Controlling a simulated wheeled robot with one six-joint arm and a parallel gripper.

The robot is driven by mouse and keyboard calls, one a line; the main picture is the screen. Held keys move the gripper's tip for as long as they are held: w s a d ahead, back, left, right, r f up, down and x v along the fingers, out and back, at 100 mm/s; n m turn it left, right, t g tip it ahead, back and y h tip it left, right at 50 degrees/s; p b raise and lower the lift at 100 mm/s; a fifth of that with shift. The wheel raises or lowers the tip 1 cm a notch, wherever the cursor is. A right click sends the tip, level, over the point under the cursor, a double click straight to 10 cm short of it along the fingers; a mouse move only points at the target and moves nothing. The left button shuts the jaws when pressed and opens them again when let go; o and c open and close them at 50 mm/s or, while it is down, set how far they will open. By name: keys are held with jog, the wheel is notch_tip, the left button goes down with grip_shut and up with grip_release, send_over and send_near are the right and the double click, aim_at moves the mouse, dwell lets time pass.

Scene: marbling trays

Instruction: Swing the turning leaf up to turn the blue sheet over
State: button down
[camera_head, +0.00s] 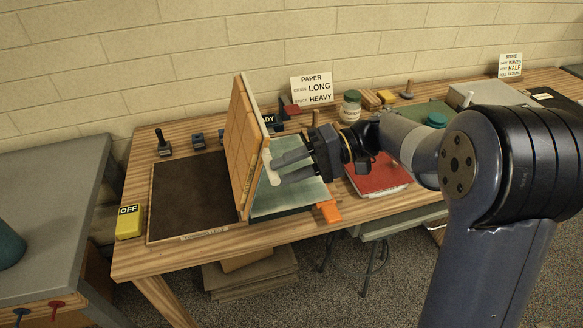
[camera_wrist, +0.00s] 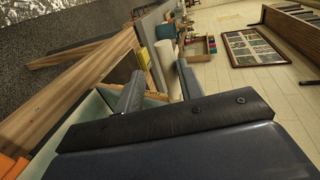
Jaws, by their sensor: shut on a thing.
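The turning leaf (camera_head: 241,145) is a wooden board standing nearly upright on its lower edge, with a pale right side. A whitish round handle (camera_head: 270,166) sticks out from its right side. My gripper (camera_head: 279,169) is shut on this handle, coming from the right. In the wrist view the handle (camera_wrist: 163,64) shows between my two fingers (camera_wrist: 159,88). A pale blue-green surface (camera_head: 288,200), which looks like the blue sheet, lies flat right of the leaf, partly hidden by my gripper. A dark brown bed (camera_head: 190,196) lies bare on the left.
A yellow OFF block (camera_head: 130,221) stands at the left. An orange piece (camera_head: 329,211) sits at the front edge of the blue-green surface. A red tray (camera_head: 381,178) lies to the right under my arm. Jars, small blocks and a PAPER sign (camera_head: 312,88) stand at the back.

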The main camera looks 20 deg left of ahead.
jog(key=shift+s+f, duration=0.2)
jog(key=shift+f, duration=0.8)
jog(key=c, duration=1.4)
grip_release()
jog(key=shift+o, duration=0.3)
jog(key=shift+a, duration=0.2)
jog(key=shift+r, duration=0.2)
jog(key=shift+w+d+r, duration=0.1)
jog(key=shift+w, duration=0.05)
jog(key=v, duration=1)
jog(key=shift+w+d+r+b, duration=0.2)
jog(key=shift+d+b, duration=0.1)
jog(key=shift+b, duration=0.1)
jog(key=shift+a, duration=0.1)
